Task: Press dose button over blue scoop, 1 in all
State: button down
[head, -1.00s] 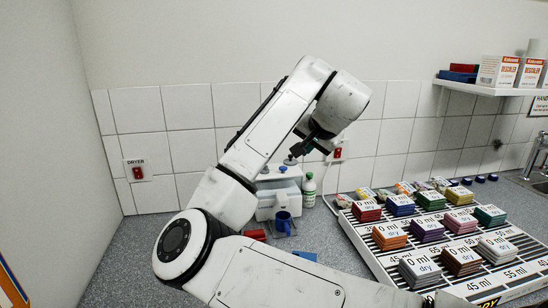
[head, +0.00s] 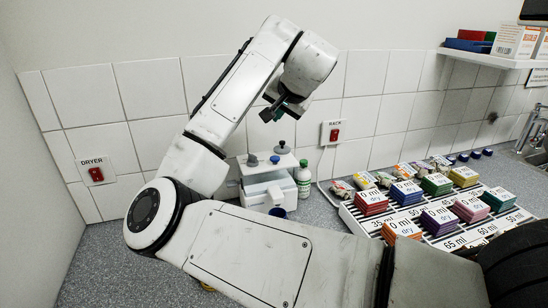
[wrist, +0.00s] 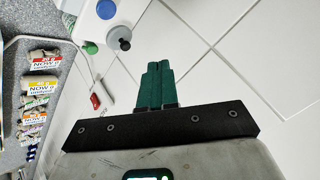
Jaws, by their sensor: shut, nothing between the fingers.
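A white dispenser (head: 262,178) stands on the counter against the tiled wall. On its top are a blue-grey button (head: 275,160), another dark button (head: 252,160) and a grey knob (head: 282,148). The blue scoop (head: 278,212) is at its front, mostly hidden by my arm. My gripper (head: 268,114) is shut and empty, in the air above the dispenser and touching nothing. In the wrist view its green fingers (wrist: 155,85) are together, with the dispenser top (wrist: 94,22), a blue button (wrist: 106,9) and the grey knob (wrist: 121,38) beyond them.
A bottle (head: 303,180) stands right of the dispenser. A slatted rack (head: 350,216) with stacked coloured filter packs and sachets fills the right counter. Red wall switches are marked DRYER (head: 96,174) and RACK (head: 335,133). A shelf (head: 490,58) with boxes hangs upper right.

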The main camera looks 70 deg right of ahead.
jog(key=b, duration=0.6)
send_over(277, 160)
notch_tip(277, 160, down, 8)
jog(key=shift+d+r, duration=0.1)
jog(key=shift+f+b, duration=0.35)
jog(key=shift+f, duration=0.15)
jog(key=shift+f, duration=0.1)
dwell(1.3)
jog(key=shift+f, duration=0.3)
jog(key=shift+f+b, duration=0.35)
jog(key=shift+f, duration=0.3)
dwell(0.8)
jog(key=shift+r, duration=0.1)
jog(key=shift+r+p, duration=0.95)
jog(key=shift+p, duration=0.1)
